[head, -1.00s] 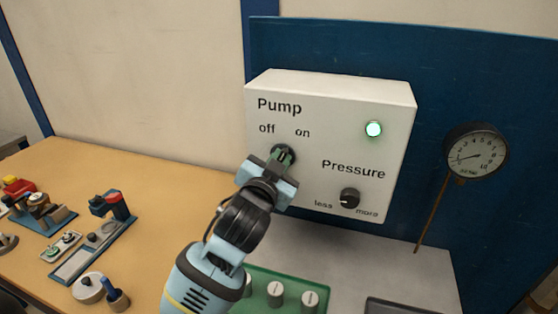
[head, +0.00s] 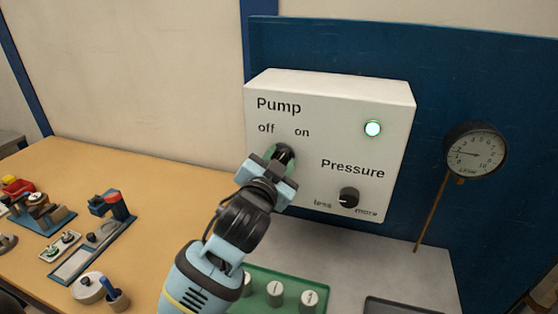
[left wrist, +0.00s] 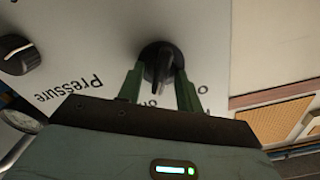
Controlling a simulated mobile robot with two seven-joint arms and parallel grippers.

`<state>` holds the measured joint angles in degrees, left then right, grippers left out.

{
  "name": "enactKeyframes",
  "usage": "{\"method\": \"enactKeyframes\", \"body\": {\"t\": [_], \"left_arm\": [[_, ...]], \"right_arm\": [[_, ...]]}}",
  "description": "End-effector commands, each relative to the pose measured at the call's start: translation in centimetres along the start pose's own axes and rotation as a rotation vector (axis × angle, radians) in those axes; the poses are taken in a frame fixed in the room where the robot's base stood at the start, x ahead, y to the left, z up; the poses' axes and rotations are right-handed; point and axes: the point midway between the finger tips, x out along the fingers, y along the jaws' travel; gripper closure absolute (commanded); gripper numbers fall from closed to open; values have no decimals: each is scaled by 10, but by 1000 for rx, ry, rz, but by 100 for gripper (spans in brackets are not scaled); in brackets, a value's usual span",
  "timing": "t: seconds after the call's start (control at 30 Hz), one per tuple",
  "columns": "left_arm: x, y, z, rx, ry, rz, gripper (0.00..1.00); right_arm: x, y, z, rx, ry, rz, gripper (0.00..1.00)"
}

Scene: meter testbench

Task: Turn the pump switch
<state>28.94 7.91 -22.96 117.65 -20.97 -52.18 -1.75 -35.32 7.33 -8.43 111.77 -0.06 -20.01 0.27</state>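The white control box (head: 335,120) carries the black pump switch (head: 284,152) below the words "off" and "on". My left gripper (head: 279,157) is at the switch. In the left wrist view, the green fingers of this gripper (left wrist: 159,85) are spread, one on each side of the switch (left wrist: 160,62), with gaps beside its ridge. The ridge points towards the upside-down lettering that looks like "on", partly hidden by the gripper. My right gripper is not in view.
The pressure knob (head: 349,197) sits to the lower right of the switch. A round gauge (head: 476,151) stands right of the box. Below are a green block with white knobs (head: 275,293) and a dark tray (head: 398,306). Small fixtures (head: 107,217) stand on the left of the table.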

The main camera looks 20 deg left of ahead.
Motion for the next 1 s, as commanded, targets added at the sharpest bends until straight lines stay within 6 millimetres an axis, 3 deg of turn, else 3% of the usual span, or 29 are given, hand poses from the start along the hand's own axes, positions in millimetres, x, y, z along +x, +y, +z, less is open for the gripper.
{"method": "enactKeyframes", "body": {"t": [0.33, 0.8, 1.0], "left_arm": [[-7, 0, 0, -2, 1, 1, 65], [-68, 0, 1, -2, 0, 1, 65], [-78, 0, 0, -1, 0, 1, 65]], "right_arm": [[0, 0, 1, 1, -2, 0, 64], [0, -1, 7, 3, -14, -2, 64], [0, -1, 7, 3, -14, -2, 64]]}}
